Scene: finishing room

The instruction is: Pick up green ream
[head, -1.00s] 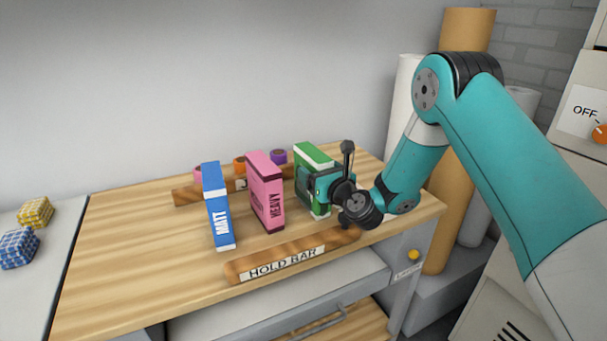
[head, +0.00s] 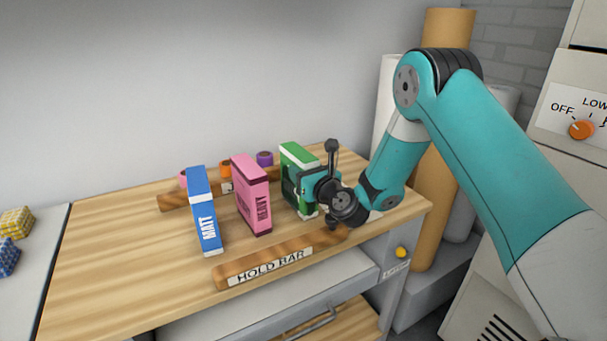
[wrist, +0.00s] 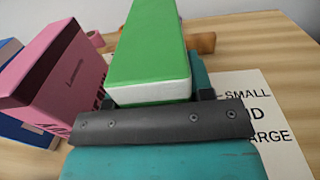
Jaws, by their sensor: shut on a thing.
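The green ream (head: 299,154) stands upright on the wooden table at the right of the row of reams. It has a green cover and a white end. My gripper (head: 304,188) is shut on it from the front right. In the wrist view the green ream (wrist: 148,45) sits between my gripper's jaws (wrist: 155,98), its top and white end facing the camera. The jaws hide part of its lower body. I cannot tell whether its base is clear of the table.
A pink ream (head: 251,195) and a blue ream (head: 204,212) stand to its left. The HOLD BAR (head: 275,267) lies in front. Tape rolls (head: 265,159) stand on a wooden strip behind. A printed card (wrist: 270,120) lies beneath my gripper. The table's left part is clear.

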